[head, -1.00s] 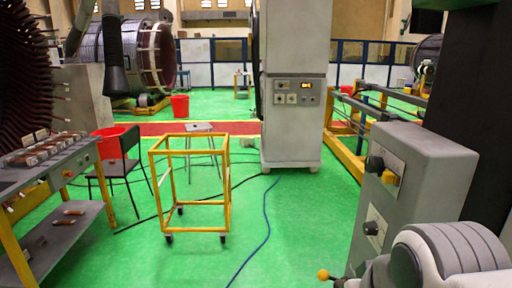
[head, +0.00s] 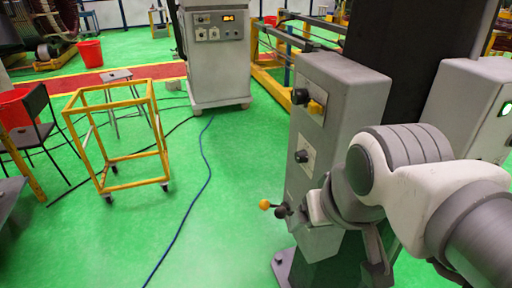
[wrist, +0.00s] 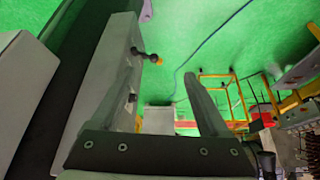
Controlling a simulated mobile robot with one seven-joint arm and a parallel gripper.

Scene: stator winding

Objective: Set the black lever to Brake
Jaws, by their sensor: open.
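The grey control box (head: 335,100) stands upright at centre right in the head view. Low on its front, a dark lever (head: 281,211) sticks out beside a yellow ball (head: 265,204). Both also show in the wrist view, the dark lever (wrist: 137,51) and the yellow ball (wrist: 159,61). I cannot read any Brake label or the lever's setting. My gripper (wrist: 160,77) is open and empty in the wrist view, its two grey fingers spread apart. The lever lies beyond the fingertips, apart from them. In the head view my arm hides part of the box's lower right side.
Higher on the box are a black knob (head: 300,96) with a yellow part and another black knob (head: 301,157). A dark column stands behind the box. A yellow frame cart (head: 117,140), a grey cabinet (head: 215,60) and a blue cable lie to the left.

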